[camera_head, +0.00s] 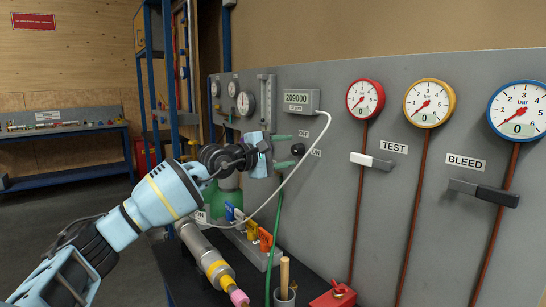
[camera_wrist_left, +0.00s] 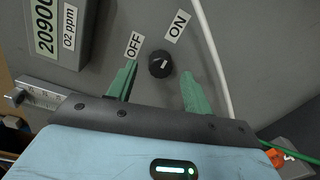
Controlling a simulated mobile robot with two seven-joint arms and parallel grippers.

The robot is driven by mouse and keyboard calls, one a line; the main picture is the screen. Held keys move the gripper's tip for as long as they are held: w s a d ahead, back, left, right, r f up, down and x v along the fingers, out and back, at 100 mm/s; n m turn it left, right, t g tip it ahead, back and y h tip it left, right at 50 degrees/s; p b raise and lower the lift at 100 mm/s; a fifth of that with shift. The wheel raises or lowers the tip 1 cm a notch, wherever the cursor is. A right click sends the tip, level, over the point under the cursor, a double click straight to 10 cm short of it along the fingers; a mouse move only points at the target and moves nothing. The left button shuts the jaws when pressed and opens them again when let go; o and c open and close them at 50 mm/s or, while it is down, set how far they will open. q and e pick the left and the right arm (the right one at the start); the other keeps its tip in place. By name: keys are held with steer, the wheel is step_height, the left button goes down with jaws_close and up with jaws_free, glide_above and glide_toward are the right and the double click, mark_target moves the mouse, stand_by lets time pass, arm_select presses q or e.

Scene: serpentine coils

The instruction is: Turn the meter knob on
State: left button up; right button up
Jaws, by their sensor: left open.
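The meter knob (camera_head: 298,149) is a small black round knob on the grey panel, below the O2 ppm meter (camera_head: 301,101) that reads 209000. In the left wrist view the knob (camera_wrist_left: 161,64) has a white mark and sits between the OFF label (camera_wrist_left: 134,44) and the ON label (camera_wrist_left: 179,26). My left gripper (camera_head: 285,150) is open, its two green fingers pointing at the panel. In the left wrist view the fingers (camera_wrist_left: 157,85) stand on either side of the knob, with visible gaps. Whether the fingertips reach the knob's depth is unclear. My right gripper is not in view.
A white cable (camera_head: 313,150) hangs from the meter close to the knob's right. The white TEST lever (camera_head: 375,161) and black BLEED lever (camera_head: 484,192) are farther right. A bench below holds a grey cylinder (camera_head: 204,252) and a cup with a wooden handle (camera_head: 284,296).

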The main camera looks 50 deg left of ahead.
arm_select(q)
steer(key=s+b, duration=0.4)
steer(key=s, duration=0.1)
steer(key=shift+s+a, duration=0.2)
stand_by(0.8)
steer(key=shift+r, duration=0.1)
